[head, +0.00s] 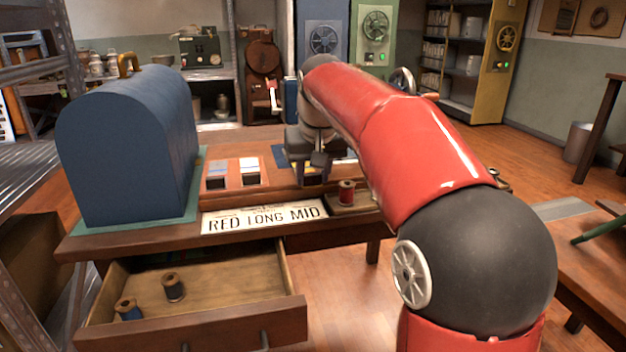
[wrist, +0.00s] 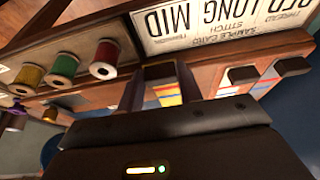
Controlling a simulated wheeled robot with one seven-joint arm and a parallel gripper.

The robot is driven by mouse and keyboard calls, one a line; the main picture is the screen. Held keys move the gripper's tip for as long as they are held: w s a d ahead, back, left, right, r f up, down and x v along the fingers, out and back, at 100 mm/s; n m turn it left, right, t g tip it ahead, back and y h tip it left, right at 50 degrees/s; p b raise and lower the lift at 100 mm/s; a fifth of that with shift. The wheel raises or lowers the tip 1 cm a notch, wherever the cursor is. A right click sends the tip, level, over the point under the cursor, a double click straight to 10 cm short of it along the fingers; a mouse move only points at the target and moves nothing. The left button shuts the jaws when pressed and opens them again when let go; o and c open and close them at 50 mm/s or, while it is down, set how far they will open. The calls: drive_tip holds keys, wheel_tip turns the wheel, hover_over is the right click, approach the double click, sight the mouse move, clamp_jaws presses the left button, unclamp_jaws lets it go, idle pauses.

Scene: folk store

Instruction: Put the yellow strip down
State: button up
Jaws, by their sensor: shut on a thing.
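In the head view, my gripper (head: 313,178) is above the bench to the right of two pale-topped strips; my arm and gripper hide most of the held strip there. I cannot tell whether the strip touches the bench.
A card (head: 265,216) reads RED LONG MID. Red (wrist: 103,71), green (wrist: 62,68) and yellow (wrist: 29,76) spools stand nearby.

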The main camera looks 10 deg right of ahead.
drive_tip(key=shift+f, duration=0.3)
drive_tip(key=shift+f, duration=0.15)
drive_tip(key=o, duration=0.8)
drive_tip(key=p+v, duration=0.2)
drive_tip(key=v, duration=1)
